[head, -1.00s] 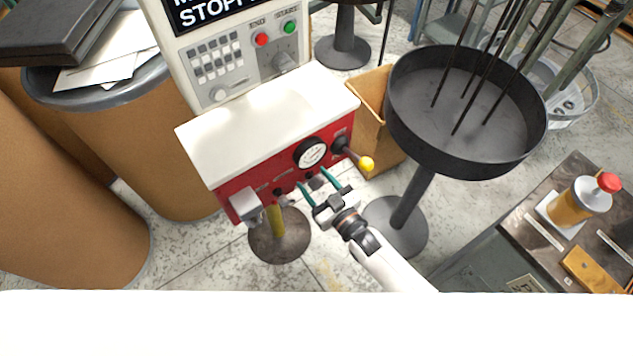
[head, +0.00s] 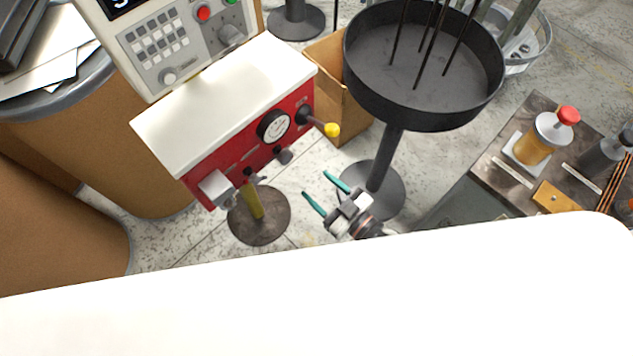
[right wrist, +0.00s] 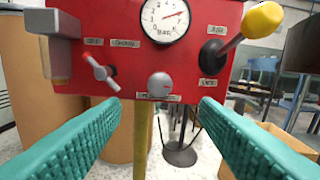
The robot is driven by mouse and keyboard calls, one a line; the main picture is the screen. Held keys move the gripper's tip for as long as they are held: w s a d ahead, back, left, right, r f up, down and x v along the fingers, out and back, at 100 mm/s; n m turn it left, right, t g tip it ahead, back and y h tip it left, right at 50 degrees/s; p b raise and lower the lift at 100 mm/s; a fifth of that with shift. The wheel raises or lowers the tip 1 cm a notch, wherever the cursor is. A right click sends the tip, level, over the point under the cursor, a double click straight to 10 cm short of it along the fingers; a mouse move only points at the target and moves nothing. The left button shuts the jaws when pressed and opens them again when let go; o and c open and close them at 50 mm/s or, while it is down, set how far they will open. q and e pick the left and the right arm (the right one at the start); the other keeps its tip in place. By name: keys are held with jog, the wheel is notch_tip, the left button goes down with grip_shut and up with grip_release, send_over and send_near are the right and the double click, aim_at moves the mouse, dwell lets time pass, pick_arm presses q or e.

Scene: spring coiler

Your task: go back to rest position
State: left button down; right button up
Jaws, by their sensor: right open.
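My right gripper (head: 325,192) is open and empty in the head view, in front of and below the red machine, apart from it. In the right wrist view its teal fingers (right wrist: 160,125) are spread wide with nothing between them. The red spring coiler (head: 240,146) with a white top faces the gripper. Its front carries a round gauge (right wrist: 165,18), a grey knob (right wrist: 160,85), a small grey-and-red valve handle (right wrist: 100,72) and a yellow-knobbed lever (right wrist: 262,20). My left gripper is not in view.
A black round pan (head: 425,75) on a pedestal, with upright rods, stands right of the machine. A cardboard box (head: 335,80) is between them. A dark workbench (head: 490,185) with a red-capped bottle (head: 540,138) is at right. Brown drums (head: 130,150) stand left.

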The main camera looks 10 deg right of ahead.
dwell(0.4)
jog(key=s+d+f+m+g+h, duration=0.1)
jog(key=s+d+f+g+h, duration=0.15)
jog(key=f, duration=0.45)
jog(key=s+d+f+m+g+h, duration=0.1)
jog(key=s+d+f+h, duration=0.1)
jog(key=d+f, duration=0.35)
jog(key=s+d+f+m+g+h, duration=0.1)
jog(key=s+d+f+h, duration=0.1)
jog(key=f, duration=0.7)
jog(key=s+d+f+m+g+h, duration=0.1)
jog(key=s+d+f+g, duration=0.1)
jog(key=s, duration=0.6)
jog(key=s+d+f+m+g+h, duration=0.1)
jog(key=s+d+f+g, duration=0.1)
jog(key=s+f+g, duration=0.2)
jog(key=s+d+f+g+h, duration=0.2)
jog(key=s+f, duration=0.6)
jog(key=s, duration=0.4)
jog(key=shift+d+f+m+g, duration=0.15)
jog(key=shift+d+m+g, duration=0.25)
jog(key=shift+g, duration=0.15)
jog(key=shift+w, duration=0.1)
